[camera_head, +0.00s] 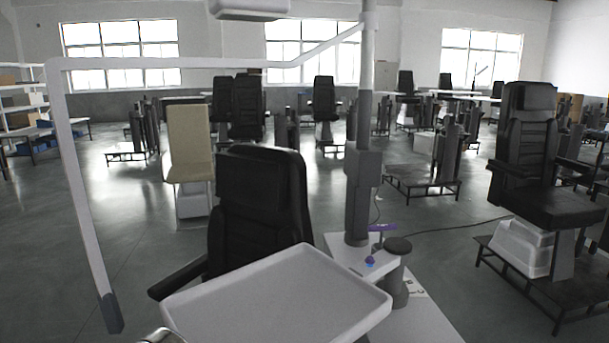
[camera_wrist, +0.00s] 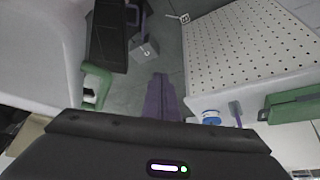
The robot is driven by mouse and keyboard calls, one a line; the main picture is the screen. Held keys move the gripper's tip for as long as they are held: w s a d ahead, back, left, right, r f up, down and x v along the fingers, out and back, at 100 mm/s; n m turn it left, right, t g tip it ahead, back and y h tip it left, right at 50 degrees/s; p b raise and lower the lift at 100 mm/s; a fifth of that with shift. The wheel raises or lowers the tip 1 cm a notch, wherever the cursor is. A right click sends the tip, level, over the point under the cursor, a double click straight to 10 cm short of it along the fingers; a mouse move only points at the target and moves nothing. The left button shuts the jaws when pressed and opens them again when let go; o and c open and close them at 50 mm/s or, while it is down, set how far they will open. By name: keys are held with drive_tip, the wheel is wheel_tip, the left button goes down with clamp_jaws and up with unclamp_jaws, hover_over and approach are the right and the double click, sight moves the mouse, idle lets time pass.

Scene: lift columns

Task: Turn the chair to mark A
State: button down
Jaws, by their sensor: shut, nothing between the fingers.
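A black padded chair (camera_head: 258,205) stands in the middle foreground of the head view, its back upright and an armrest at the left. A pale tray (camera_head: 280,300) in front of it hides its seat. Which chair the task means is not certain, and no mark A can be made out. In the wrist view a dark chair-like part (camera_wrist: 108,38) shows at the top left. My gripper (camera_wrist: 161,80) shows there as two purple fingers held together, shut and empty, apart from that dark part. I cannot make out the gripper in the head view.
A white column base carries a purple lever (camera_head: 382,228) and a small blue-purple knob (camera_head: 370,262). A white perforated panel (camera_wrist: 250,50) and a blue-topped knob (camera_wrist: 210,117) lie right of the fingers. Another black chair (camera_head: 530,150) stands at the right. Open floor shows at the left.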

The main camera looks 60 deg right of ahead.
drive_tip(key=shift+a, duration=0.15)
